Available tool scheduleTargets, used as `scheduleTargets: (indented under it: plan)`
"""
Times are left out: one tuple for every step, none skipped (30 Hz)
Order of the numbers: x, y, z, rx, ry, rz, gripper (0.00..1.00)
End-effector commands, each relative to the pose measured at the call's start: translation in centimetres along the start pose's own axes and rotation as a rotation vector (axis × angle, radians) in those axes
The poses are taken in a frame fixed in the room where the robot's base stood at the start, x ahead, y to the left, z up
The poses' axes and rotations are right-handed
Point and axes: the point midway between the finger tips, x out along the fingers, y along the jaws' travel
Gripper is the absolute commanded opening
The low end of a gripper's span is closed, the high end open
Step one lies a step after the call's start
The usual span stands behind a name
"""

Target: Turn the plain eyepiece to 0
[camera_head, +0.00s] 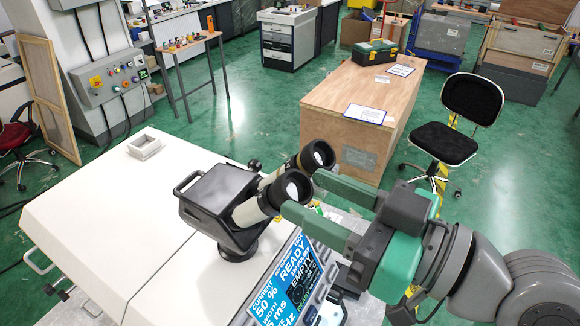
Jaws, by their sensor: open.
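A black microscope head (218,203) on the white machine carries two cream eyepieces with black eyecups. The near eyepiece (252,209) points toward my gripper. The far eyepiece (296,164) lies behind it, up and to the right. I cannot tell which one is plain, and no scale or 0 mark is readable. My gripper (303,192) is open, with two green fingers reaching in from the right. The near eyecup shows between the fingertips, one finger at each side. I cannot tell whether either finger touches it.
A blue display (287,285) on the machine's front reads READY and EMPTY. A small grey square frame (145,146) lies on the white cover (120,190). A wooden crate (325,95) and a black chair (440,143) stand beyond. Green floor lies open between them.

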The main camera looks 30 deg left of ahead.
Motion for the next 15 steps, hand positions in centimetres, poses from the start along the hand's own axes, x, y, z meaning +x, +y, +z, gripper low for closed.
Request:
scheduleTargets:
  plan:
    - [1.0, 0.0, -0.3, 0.002, -0.001, -0.002, 0.47]
    - [1.6, -0.1, -0.3, 0.001, -0.001, -0.002, 0.47]
    - [2.3, -0.1, -0.3, 0.001, 0.000, -0.002, 0.47]
    - [2.8, -0.1, -0.3, 0.000, -0.001, -0.001, 0.47]
    - [3.3, -0.1, -0.3, 0.001, -0.001, -0.001, 0.47]
    - [3.8, 0.0, -0.3, 0.001, 0.000, -0.001, 0.47]
    - [4.1, 0.0, -0.2, 0.001, 0.001, 0.000, 0.47]
    - [4.4, 0.0, -0.2, 0.001, 0.000, 0.001, 0.47]
    - [4.7, 0.0, -0.1, 0.001, 0.000, 0.000, 0.47]
    - [4.8, 0.0, -0.1, 0.001, 0.000, 0.000, 0.47]
    - [4.9, 0.0, -0.1, 0.001, 0.000, 0.000, 0.47]
    - [5.0, 0.0, 0.0, 0.001, 0.000, 0.001, 0.47]
    - [5.0, 0.0, 0.0, 0.001, 0.000, 0.001, 0.47]
    - [5.0, 0.0, 0.0, 0.001, 0.000, 0.001, 0.47]
    - [5.0, 0.0, 0.0, 0.001, 0.000, 0.001, 0.47]
